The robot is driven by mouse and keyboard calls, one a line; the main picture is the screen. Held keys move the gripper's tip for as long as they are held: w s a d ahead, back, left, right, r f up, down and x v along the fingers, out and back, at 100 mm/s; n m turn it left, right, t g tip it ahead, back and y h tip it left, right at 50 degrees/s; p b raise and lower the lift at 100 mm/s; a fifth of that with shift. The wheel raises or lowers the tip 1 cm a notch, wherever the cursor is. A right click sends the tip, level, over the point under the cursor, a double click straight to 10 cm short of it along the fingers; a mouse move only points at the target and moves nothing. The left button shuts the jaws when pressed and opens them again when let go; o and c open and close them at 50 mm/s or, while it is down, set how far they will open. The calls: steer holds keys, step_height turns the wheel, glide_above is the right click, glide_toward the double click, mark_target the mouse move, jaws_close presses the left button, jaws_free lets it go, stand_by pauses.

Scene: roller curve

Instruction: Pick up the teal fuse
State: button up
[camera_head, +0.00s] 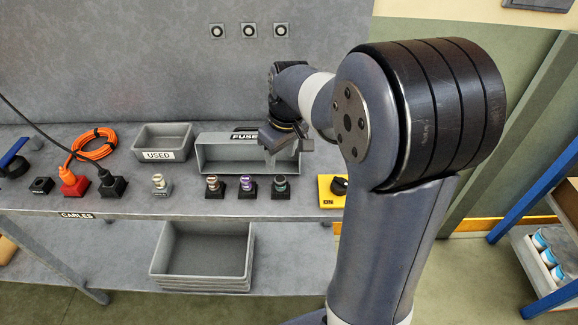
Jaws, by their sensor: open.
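The teal fuse (281,183) stands upright in a black holder at the right end of a row of fuses on the grey bench. My gripper (285,153) is above and behind it, in front of the right part of the grey bin labelled FUSE (222,168). The fingers look apart and empty, and they do not touch the teal fuse. My arm covers part of the bin's label and right end.
A purple-banded fuse (246,184) and a brown-banded fuse (213,183) stand close left of the teal one. A yellow switch box (331,191) is to its right. A USED bin (163,141), orange cable (95,144) and plugs are further left.

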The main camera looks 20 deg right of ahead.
mark_target(280, 179)
step_height(280, 179, down, 4)
steer(key=shift+w+a, duration=0.1)
steer(key=shift+a, duration=0.05)
steer(key=shift+w+f+p, duration=0.25)
steer(key=shift+f+p, duration=0.1)
steer(key=shift+f, duration=1.2)
steer(key=shift+w+f+p, duration=0.2)
steer(key=shift+f+p, duration=0.15)
steer(key=shift+f, duration=1.2)
steer(key=shift+c, duration=0.4)
steer(key=c, duration=1)
steer(key=shift+r, duration=0.1)
step_height(280, 179, up, 10)
steer(key=shift+f+b, duration=0.25)
steer(key=shift+b, duration=0.45)
steer(key=shift+f+b, duration=0.75)
steer(key=shift+f, duration=0.4)
